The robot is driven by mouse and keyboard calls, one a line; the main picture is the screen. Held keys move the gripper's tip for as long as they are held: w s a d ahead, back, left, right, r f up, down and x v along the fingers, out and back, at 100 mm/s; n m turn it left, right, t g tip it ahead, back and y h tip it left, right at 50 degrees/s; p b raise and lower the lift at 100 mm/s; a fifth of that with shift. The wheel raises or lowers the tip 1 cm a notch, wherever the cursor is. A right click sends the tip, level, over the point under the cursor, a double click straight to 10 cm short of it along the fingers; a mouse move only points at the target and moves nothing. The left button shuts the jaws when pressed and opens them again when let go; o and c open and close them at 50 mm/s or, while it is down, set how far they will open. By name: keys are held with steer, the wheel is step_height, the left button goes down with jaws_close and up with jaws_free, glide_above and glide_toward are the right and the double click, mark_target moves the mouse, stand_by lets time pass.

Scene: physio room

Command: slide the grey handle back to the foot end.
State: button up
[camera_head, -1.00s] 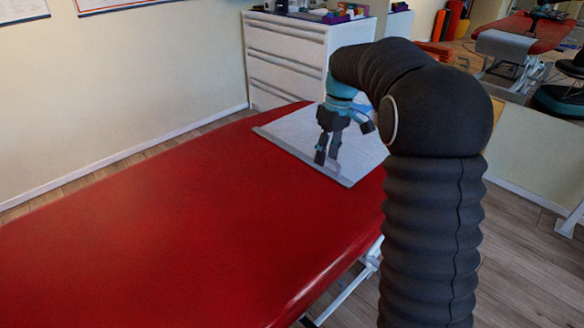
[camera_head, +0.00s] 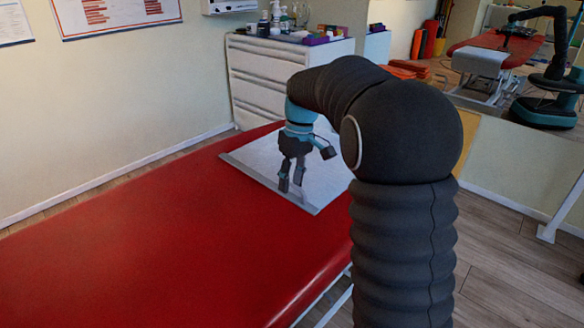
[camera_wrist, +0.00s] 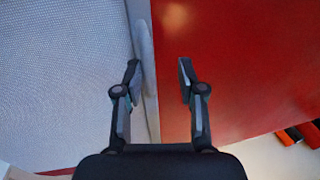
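A white textured sheet (camera_head: 262,160) lies across the red treatment table (camera_head: 170,225), with a grey bar along its near edge. The grey handle (camera_wrist: 144,45) is a pale raised piece on that bar, upper middle in the wrist view. My gripper (camera_wrist: 159,73) points down over this edge with its two fingers apart. The handle's line runs between the fingers, close to the left finger, with red surface showing beside the right finger. I cannot tell whether the left finger touches it. In the head view my gripper (camera_head: 291,184) hangs over the same edge and partly hides the handle.
White drawers (camera_head: 250,80) with bottles and boxes on top stand behind the table's far end. A mirror (camera_head: 500,125) at the right reflects the table and arm. The red surface near the camera is bare. Wooden floor lies to the right.

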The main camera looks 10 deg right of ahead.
step_height(320, 180, up, 16)
steer(key=w+d, duration=0.1)
steer(key=d, duration=0.1)
steer(key=shift+w+d+f, duration=0.25)
steer(key=shift+w, duration=0.1)
stand_by(1.5)
stand_by(0.4)
